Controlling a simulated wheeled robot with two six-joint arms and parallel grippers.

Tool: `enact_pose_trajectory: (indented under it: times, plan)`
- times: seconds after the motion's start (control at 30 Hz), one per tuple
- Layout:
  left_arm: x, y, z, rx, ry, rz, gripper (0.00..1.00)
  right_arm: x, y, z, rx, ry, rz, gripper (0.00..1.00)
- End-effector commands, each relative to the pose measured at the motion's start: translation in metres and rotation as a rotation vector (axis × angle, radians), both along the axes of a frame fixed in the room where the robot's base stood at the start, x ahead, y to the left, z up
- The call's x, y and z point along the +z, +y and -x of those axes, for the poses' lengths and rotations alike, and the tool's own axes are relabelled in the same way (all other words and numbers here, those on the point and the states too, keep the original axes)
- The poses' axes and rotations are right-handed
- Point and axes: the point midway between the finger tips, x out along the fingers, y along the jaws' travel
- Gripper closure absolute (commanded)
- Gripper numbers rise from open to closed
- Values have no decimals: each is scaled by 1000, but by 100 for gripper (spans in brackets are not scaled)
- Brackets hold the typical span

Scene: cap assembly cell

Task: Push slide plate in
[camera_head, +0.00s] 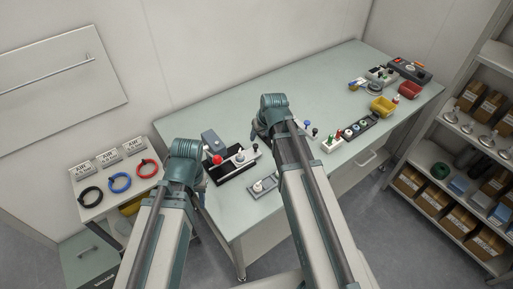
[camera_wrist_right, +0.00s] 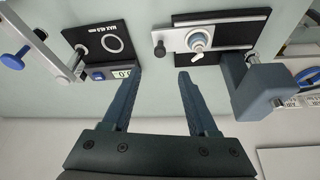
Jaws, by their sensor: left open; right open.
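The slide plate (camera_wrist_right: 215,38) is a light plate on a black base in the right wrist view, with a black knob at its left end. A white cap-like part with a bluish ring (camera_wrist_right: 198,40) sits on it. In the head view the slide plate (camera_head: 241,160) lies on its black base at the table's left end. My right gripper (camera_wrist_right: 160,78) is open and empty, its fingers apart above the table, short of the base. My left gripper (camera_head: 201,186) is open beside the base; its arm mostly hides it, and I cannot tell if it touches anything.
A grey block (camera_wrist_right: 258,88) stands beside the slide base; a red ball knob (camera_head: 217,160) is near it. A gauge plate (camera_wrist_right: 103,42) with a ring and a blue-knobbed lever (camera_wrist_right: 12,62) are at left in the wrist view. Yellow (camera_head: 383,106) and red bins stand far right.

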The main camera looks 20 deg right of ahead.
Motion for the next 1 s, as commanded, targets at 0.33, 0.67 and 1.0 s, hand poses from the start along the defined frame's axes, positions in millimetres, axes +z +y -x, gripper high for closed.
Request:
enact_pose_trajectory:
  times: [0.33,0.67,1.0]
  plan:
    - [-56,0,0,2,0,0,59,-56,2,-22,0,0,0,41]
    - [-90,0,0,2,0,0,59,-90,4,-36,0,0,0,41]
    - [-91,0,0,2,0,0,59,-91,5,-38,0,0,0,41]
